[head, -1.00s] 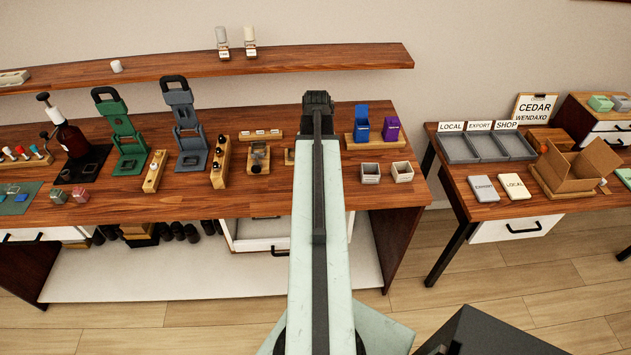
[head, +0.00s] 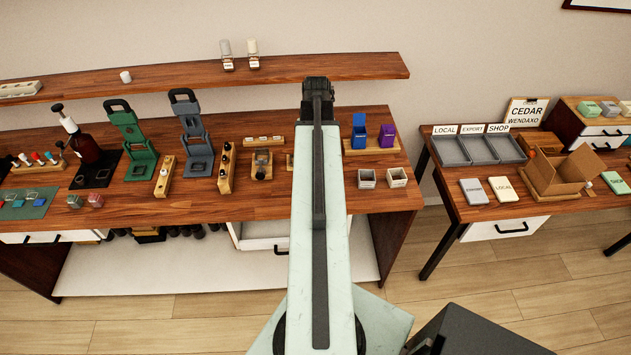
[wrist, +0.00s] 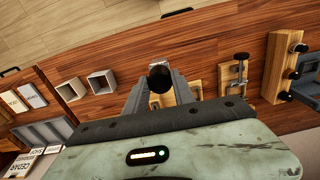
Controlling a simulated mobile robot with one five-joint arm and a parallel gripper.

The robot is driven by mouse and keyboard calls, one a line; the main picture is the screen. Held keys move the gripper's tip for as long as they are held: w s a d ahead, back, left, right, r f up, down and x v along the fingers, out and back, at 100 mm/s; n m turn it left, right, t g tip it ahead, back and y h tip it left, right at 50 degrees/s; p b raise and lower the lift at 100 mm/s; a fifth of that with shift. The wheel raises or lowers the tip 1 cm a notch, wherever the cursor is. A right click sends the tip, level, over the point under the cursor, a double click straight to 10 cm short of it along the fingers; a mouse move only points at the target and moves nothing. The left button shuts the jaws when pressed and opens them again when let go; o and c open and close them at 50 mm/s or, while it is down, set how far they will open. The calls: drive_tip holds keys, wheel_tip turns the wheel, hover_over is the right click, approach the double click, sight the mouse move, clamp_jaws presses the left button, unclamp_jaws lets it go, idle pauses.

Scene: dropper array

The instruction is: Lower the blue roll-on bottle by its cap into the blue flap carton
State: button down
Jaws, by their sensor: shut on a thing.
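The blue flap carton (head: 359,138) stands with its flap up on a wooden stand on the long table, just right of my arm in the head view. My gripper (wrist: 160,84) shows in the wrist view, with its two fingers shut on a round black cap (wrist: 160,77). In the head view my gripper and the bottle are hidden behind my arm. I cannot make out the blue carton in the wrist view.
A purple carton (head: 387,136) stands right beside the blue one. Two small open grey boxes (head: 367,179) sit in front. A wooden block (head: 262,165) and tall green (head: 129,135) and grey presses stand to the left. A shelf (head: 200,79) runs above the table.

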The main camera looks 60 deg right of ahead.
drive_tip(key=shift+r+p, duration=0.75)
drive_tip(key=shift+r, duration=0.55)
drive_tip(key=shift+s+r+p, duration=0.1)
drive_tip(key=shift+r+p, duration=1.45)
drive_tip(key=shift+a, duration=0.1)
